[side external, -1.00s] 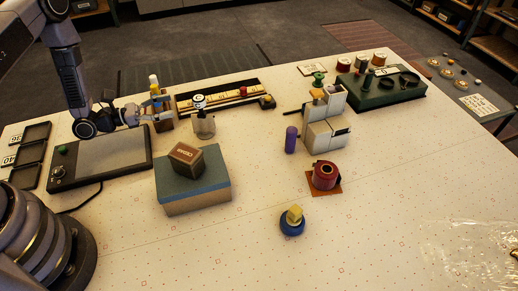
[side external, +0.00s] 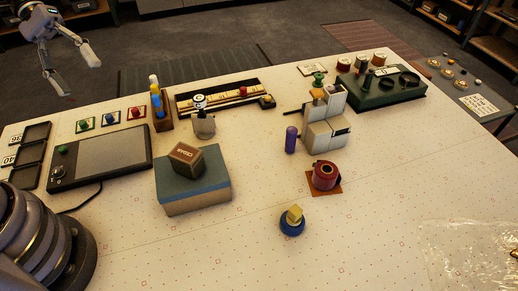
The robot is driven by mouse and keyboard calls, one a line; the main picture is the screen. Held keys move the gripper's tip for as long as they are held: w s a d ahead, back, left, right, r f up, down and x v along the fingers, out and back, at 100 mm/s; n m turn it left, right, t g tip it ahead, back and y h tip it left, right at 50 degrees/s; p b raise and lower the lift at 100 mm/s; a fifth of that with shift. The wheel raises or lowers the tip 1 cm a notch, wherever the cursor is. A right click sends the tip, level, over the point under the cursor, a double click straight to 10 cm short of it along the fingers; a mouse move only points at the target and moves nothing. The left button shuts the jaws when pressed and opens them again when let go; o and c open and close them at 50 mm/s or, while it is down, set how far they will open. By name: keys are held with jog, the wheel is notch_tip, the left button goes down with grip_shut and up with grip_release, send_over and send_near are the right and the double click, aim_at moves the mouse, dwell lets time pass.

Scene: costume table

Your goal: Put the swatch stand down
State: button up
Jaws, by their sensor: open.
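What looks like the swatch stand is a small brown stand (side external: 161,121) with yellow and blue pieces on it. It stands upright on the white table near the back edge, to the left of the long black tray. My gripper (side external: 81,78) is open and empty, high up at the upper left. It is well apart from the stand, and nothing hides the stand from this side.
Small cards with a green, a blue (side external: 110,118) and a red knob lie left of the stand. A grey panel (side external: 105,158) lies in front of them. A glass jar (side external: 204,127) stands to the stand's right, with the black tray (side external: 218,97) behind.

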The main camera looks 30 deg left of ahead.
jog(key=s+a+r+m+t+y, duration=0.6)
jog(key=s+a+r+t+y, duration=0.1)
jog(key=a+y, duration=0.1)
jog(key=shift+s+a+r+t+y, duration=0.15)
jog(key=shift+s+r+t+y, duration=0.1)
jog(key=shift+t+y, duration=0.2)
